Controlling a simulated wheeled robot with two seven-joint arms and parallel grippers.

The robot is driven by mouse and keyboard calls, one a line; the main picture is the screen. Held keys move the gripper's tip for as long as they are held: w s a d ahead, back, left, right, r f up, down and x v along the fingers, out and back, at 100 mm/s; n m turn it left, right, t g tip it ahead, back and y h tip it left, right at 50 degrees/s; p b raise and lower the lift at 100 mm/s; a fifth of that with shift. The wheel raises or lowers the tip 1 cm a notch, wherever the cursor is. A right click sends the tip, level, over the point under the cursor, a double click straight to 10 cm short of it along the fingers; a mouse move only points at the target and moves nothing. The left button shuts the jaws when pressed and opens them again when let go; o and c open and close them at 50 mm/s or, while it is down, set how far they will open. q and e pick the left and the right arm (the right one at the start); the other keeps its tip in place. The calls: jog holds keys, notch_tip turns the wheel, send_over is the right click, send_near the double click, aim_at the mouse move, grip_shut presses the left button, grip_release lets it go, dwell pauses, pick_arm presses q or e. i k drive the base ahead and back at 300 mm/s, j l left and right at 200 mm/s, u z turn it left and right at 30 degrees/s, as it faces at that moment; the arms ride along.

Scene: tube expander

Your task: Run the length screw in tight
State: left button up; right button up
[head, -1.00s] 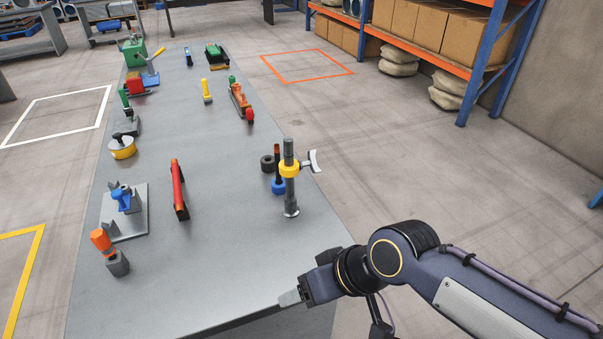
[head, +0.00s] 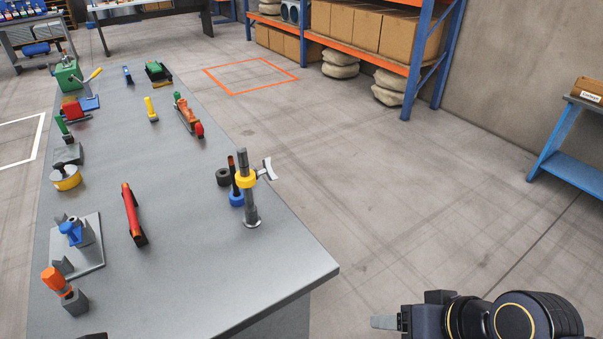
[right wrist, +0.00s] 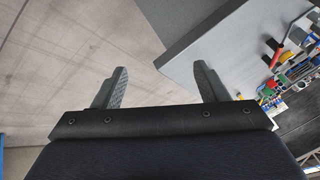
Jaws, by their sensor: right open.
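The upright tool (head: 251,205) near the table's right edge has a grey shaft on a round foot. A yellow collar (head: 246,178) sits around its upper part, and a pale wing-shaped handle (head: 268,170) sticks out to the right. I cannot tell which part is the length screw. My right gripper (head: 384,322) is beyond the table's near right corner, low in the head view and well apart from the tool. In the right wrist view it is open and empty (right wrist: 158,88). A small dark shape at the head view's bottom edge may be my left gripper (head: 92,336); its fingers are hidden.
A dark rod with a blue collar (head: 236,197) and a dark ring (head: 223,177) stand close left of the tool. The table's near right part (head: 270,262) is bare. Floor beyond the right edge is clear.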

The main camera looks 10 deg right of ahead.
aim_at(268, 170)
jog(key=i+l+u, duration=0.1)
jog(key=u, duration=0.35)
jog(key=l+u, duration=0.2)
jog(key=u, duration=0.2)
jog(key=l+u, duration=0.45)
jog(key=l, duration=1.35)
jog(key=k+l, duration=0.15)
jog(key=k, duration=0.2)
